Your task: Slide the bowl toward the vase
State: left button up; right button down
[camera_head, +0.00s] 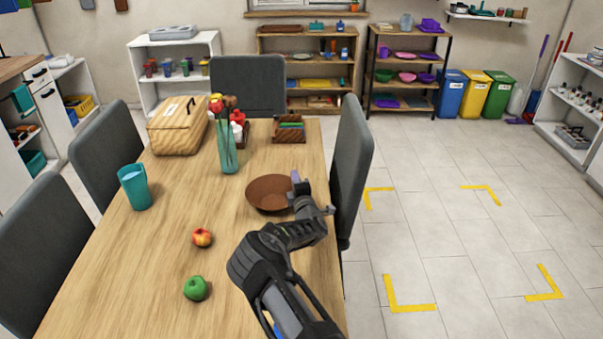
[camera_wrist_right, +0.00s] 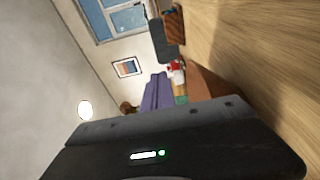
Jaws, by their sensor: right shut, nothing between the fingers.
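The brown bowl (camera_head: 266,195) stands upright on the wooden table, left of my right gripper. Part of the bowl (camera_wrist_right: 205,82) also shows in the right wrist view. The teal glass vase (camera_head: 228,155) with red flowers stands farther back and to the left of the bowl, apart from it. My right gripper (camera_head: 297,181) is shut and empty at the bowl's right side. It overlaps the bowl's right rim in the head view, and I cannot tell whether they touch. In the right wrist view the purple fingers (camera_wrist_right: 155,92) are together. My left gripper is out of view.
A teal cup (camera_head: 134,187), a red-yellow apple (camera_head: 202,237) and a green apple (camera_head: 195,288) are on the table's left and near parts. Grey chairs surround the table. The tabletop between bowl and vase looks clear.

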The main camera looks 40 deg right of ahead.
jog(key=shift+s+d, duration=0.25)
jog(key=shift+d, duration=0.85)
